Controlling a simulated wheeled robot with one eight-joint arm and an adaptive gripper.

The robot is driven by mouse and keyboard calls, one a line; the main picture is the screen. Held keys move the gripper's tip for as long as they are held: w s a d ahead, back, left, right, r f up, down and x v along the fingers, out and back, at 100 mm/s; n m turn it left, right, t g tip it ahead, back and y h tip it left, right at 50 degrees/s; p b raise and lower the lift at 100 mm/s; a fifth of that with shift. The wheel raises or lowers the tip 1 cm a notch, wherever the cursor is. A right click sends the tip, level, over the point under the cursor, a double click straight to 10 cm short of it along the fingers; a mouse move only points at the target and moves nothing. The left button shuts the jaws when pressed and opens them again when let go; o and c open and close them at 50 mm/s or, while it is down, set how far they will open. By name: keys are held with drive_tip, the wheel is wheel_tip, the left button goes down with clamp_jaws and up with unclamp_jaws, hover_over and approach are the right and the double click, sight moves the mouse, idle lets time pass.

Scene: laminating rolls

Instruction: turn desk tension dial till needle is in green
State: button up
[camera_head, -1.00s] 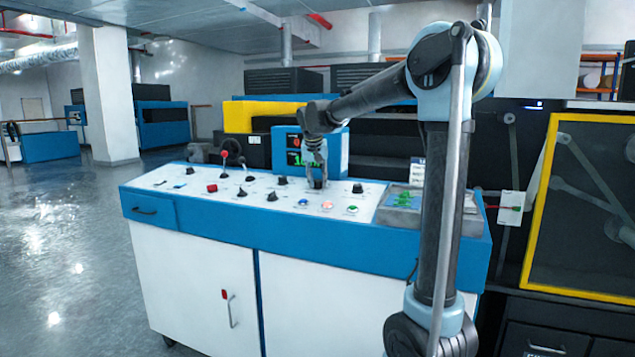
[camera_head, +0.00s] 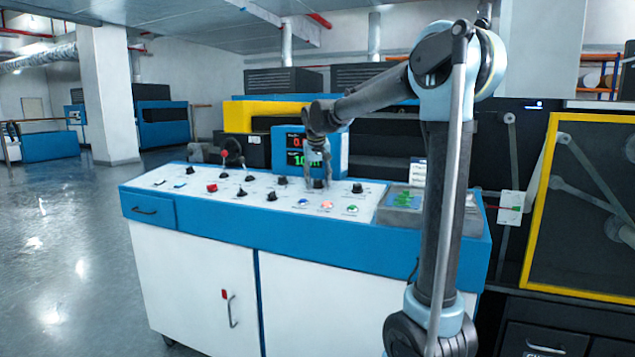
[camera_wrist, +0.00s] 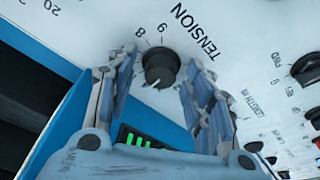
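The tension dial (camera_wrist: 161,67) is a round black knob on the white desk panel, labelled TENSION, with 8 and 9 printed beside it in the wrist view. A pale mark shows at its lower edge there. My gripper (camera_wrist: 160,60) is open, one finger on each side of the dial, with visible gaps between fingers and knob. In the head view my gripper (camera_head: 319,176) points down at the panel from above, and the dial (camera_head: 319,184) is a small dark knob at the fingers. I cannot make out a needle or green band for certain in either view.
The blue-and-white desk (camera_head: 200,235) carries several other knobs, a red-topped lever (camera_head: 224,154) and coloured buttons (camera_head: 327,205) near the dial. A blue display box (camera_head: 340,150) with red and green digits stands close behind my gripper. Open floor lies left.

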drive_tip(key=v, duration=1.1)
drive_tip(key=shift+r, duration=0.4)
drive_tip(key=shift+s, duration=0.15)
